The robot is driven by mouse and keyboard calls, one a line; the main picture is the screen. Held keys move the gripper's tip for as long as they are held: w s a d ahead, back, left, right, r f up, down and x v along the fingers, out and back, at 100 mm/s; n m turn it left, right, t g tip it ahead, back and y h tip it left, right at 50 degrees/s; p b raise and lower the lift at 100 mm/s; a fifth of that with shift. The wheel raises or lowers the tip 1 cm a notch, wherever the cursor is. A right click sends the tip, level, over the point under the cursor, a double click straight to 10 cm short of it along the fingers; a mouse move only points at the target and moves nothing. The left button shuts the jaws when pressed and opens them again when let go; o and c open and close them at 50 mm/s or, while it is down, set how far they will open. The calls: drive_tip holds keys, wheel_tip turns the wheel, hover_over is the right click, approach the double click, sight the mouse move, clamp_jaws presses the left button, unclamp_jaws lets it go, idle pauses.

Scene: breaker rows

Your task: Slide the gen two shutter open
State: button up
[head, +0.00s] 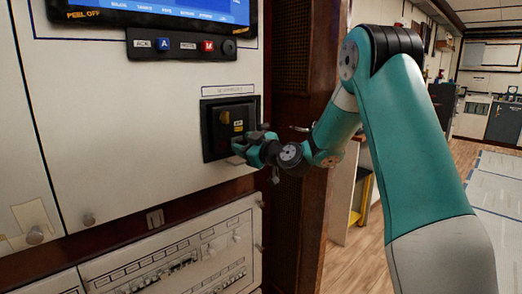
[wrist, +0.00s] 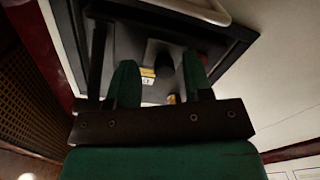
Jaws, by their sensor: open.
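A black framed recessed unit (head: 212,106) is set in the white cabinet front; the label above it is too small to read. Inside it are an orange-yellow part (head: 224,117) and a small yellow label (head: 238,126). I cannot tell which part is the gen two shutter or how far open it stands. My gripper (head: 236,147) is at the unit's lower right, covering part of it. In the wrist view, the open green fingers (wrist: 160,82) point at the black unit (wrist: 225,45). A dark knob or tab (wrist: 158,54) shows between them; contact cannot be told.
Above the unit is a strip with blue and red buttons (head: 185,45) below a screen (head: 165,8). A white panel with dials and knobs (head: 175,255) is below. A brown wooden post (head: 300,220) stands close right of the cabinet. Open floor lies farther right.

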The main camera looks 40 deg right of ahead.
drive_tip(key=s+d+b, duration=0.2)
drive_tip(key=s+b, duration=0.4)
drive_tip(key=s, duration=1)
drive_tip(key=shift+s+d, duration=0.25)
drive_tip(key=shift+s, duration=0.15)
